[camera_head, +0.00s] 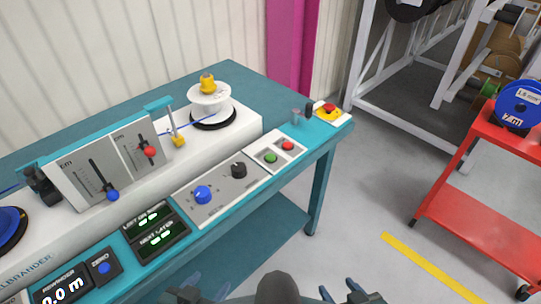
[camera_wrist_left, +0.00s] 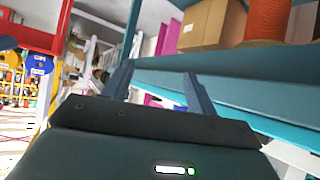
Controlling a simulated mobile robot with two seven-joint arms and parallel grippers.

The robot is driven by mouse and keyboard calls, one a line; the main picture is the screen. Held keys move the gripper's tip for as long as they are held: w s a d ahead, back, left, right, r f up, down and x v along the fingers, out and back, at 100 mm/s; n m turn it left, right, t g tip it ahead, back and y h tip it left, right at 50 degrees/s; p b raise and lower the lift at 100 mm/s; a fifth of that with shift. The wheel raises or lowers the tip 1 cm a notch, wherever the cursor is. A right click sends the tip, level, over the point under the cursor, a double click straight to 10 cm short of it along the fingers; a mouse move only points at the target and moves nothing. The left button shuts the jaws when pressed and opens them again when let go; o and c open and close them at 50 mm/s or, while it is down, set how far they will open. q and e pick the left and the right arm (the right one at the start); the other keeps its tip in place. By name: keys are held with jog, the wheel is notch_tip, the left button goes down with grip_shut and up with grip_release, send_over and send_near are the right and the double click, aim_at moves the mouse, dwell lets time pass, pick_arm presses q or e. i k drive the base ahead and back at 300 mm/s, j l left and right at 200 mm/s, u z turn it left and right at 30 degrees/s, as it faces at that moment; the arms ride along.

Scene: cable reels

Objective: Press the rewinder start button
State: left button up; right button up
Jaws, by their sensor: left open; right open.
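The rewinder bench (camera_head: 318,142) has a teal top and a white machine body. A small panel (camera_head: 257,160) near its right end carries a green button (camera_head: 271,158) and a red button (camera_head: 288,146). My left gripper (camera_head: 204,288) is open and empty at the bottom edge of the head view, apart from the buttons. Its two fingers also show spread in the left wrist view (camera_wrist_left: 160,85). My right gripper (camera_head: 345,291) is open and empty at the bottom edge, right of centre. I cannot read any label by the buttons.
A yellow-based emergency stop (camera_head: 328,109) sits at the bench's right corner. A blue knob (camera_head: 203,194), a black knob (camera_head: 239,170) and sliders lie further left. A white reel (camera_head: 209,97) stands behind.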

aim_at(269, 158)
jog(key=i+l+u, duration=0.1)
jog(key=u, duration=0.3)
jog(key=i+l+u, duration=0.1)
jog(key=l+u, duration=0.35)
jog(key=u, duration=0.3)
jog(key=i+l+u, duration=0.15)
jog(key=l, duration=0.4)
jog(key=l+u, duration=0.2)
jog(key=l, duration=1.5)
jog(key=i+u, duration=0.05)
